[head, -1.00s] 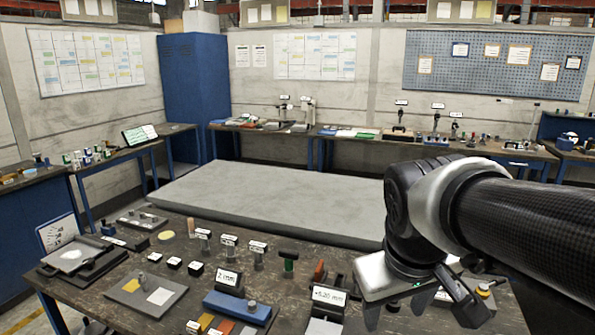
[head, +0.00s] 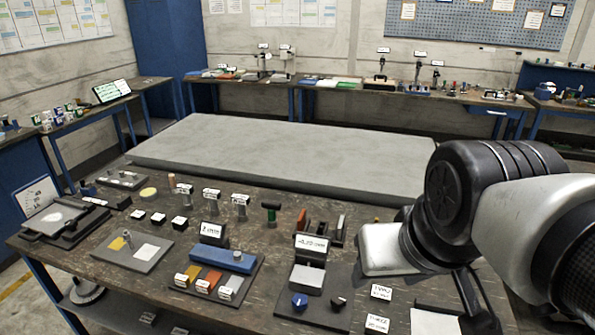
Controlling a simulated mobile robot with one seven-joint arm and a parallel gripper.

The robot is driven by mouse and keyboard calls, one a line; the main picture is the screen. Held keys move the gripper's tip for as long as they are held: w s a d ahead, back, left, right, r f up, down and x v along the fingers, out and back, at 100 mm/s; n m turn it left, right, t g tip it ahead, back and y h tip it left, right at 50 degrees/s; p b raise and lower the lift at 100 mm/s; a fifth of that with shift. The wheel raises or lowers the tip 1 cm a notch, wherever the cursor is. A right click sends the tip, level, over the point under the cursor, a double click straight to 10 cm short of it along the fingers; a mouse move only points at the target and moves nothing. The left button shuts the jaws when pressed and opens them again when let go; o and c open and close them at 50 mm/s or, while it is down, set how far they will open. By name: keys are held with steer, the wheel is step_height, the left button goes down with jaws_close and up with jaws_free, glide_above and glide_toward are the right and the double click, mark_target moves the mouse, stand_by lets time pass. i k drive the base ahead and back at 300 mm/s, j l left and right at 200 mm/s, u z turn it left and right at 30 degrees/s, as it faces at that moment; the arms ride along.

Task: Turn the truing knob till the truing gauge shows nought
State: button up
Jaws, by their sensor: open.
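A small gauge display (head: 311,243) reading about -0.20 mm stands at the back of a dark plate on the workbench, right of centre. In front of it is a pale block (head: 307,279). A blue knob (head: 299,301) and a smaller black knob (head: 338,303) sit at the plate's front; I cannot tell by label which is the truing knob. My gripper (head: 391,250) hangs above the bench, right of the display and apart from both knobs. It is open and empty; its fingertips are hard to make out.
A blue fixture (head: 223,258) with coloured blocks stands left of the gauge plate. Small labelled posts (head: 240,204) and a green-handled tool (head: 271,213) stand behind. A large grey slab (head: 280,150) lies beyond.

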mark_target(299, 301)
steer(key=u, duration=0.2)
steer(key=i+j+z, duration=0.15)
steer(key=j+z, duration=0.15)
steer(key=j, duration=0.2)
steer(key=k+z, duration=0.1)
steer(key=k, duration=0.45)
steer(key=z, duration=1.65)
steer(key=k+j+z, duration=0.2)
steer(key=j, duration=0.2)
steer(key=k+j+z, duration=0.2)
steer(key=j, duration=0.2)
steer(key=k+j, duration=0.15)
steer(key=j, duration=0.15)
steer(key=k+j, duration=0.15)
steer(key=j, duration=0.15)
steer(key=k+j, duration=0.15)
steer(key=j, duration=0.15)
